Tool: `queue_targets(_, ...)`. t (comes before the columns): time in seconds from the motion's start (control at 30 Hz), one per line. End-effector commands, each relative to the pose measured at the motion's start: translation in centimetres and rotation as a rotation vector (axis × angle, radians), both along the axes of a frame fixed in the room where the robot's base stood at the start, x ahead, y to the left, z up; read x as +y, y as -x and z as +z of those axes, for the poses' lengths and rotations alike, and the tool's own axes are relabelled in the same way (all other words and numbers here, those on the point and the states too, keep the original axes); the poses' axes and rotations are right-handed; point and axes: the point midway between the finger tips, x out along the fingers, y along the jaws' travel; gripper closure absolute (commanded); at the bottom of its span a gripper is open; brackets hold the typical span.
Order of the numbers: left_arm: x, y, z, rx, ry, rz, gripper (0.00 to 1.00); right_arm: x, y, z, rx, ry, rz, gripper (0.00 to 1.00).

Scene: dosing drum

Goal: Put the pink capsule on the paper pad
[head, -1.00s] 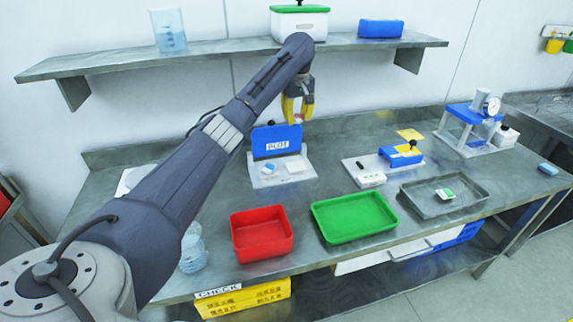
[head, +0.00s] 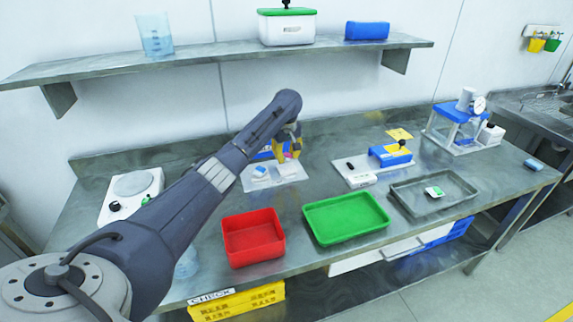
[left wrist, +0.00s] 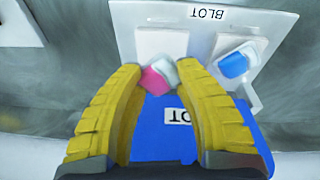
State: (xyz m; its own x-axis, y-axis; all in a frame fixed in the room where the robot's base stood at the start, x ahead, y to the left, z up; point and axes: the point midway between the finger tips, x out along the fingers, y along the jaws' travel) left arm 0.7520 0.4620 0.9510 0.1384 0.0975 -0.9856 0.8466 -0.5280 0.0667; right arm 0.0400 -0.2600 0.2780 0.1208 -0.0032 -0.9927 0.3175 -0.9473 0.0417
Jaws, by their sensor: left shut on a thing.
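My left gripper (head: 288,152) has yellow fingers and is shut on the pink capsule. In the left wrist view the pink and white capsule (left wrist: 157,77) sits between the fingertips (left wrist: 160,72). It is over the white board marked BLOT (left wrist: 268,24), close to the near edge of a bare white paper pad (left wrist: 162,42); I cannot tell whether it touches. A blue and white capsule (left wrist: 236,64) lies on the board to the right of that pad, and it also shows in the head view (head: 260,170). My right gripper is not in view.
A blue upright panel (left wrist: 155,135) stands at the board's edge, below the fingers in the wrist view. A red bin (head: 253,240), a green tray (head: 345,218) and a grey tray (head: 405,204) stand at the front. A white device with a round plate (head: 132,187) is at left.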

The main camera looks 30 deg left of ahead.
Motion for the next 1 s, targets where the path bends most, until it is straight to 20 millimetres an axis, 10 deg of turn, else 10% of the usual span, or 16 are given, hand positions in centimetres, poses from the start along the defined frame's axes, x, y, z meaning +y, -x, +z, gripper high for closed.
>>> queue_targets(0.77, 0.0, 0.1, -4.1, 0.001, 0.000, -0.001, 0.94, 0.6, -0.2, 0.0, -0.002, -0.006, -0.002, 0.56)
queue_targets(0.8, 0.0, 0.0, -4.2, 0.001, 0.000, -0.001, 0.64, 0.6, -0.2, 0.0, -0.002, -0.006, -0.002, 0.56)
queue_targets(1.0, 0.0, 0.1, -4.2, 0.001, 0.000, -0.001, 0.43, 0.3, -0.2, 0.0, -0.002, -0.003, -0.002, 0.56)
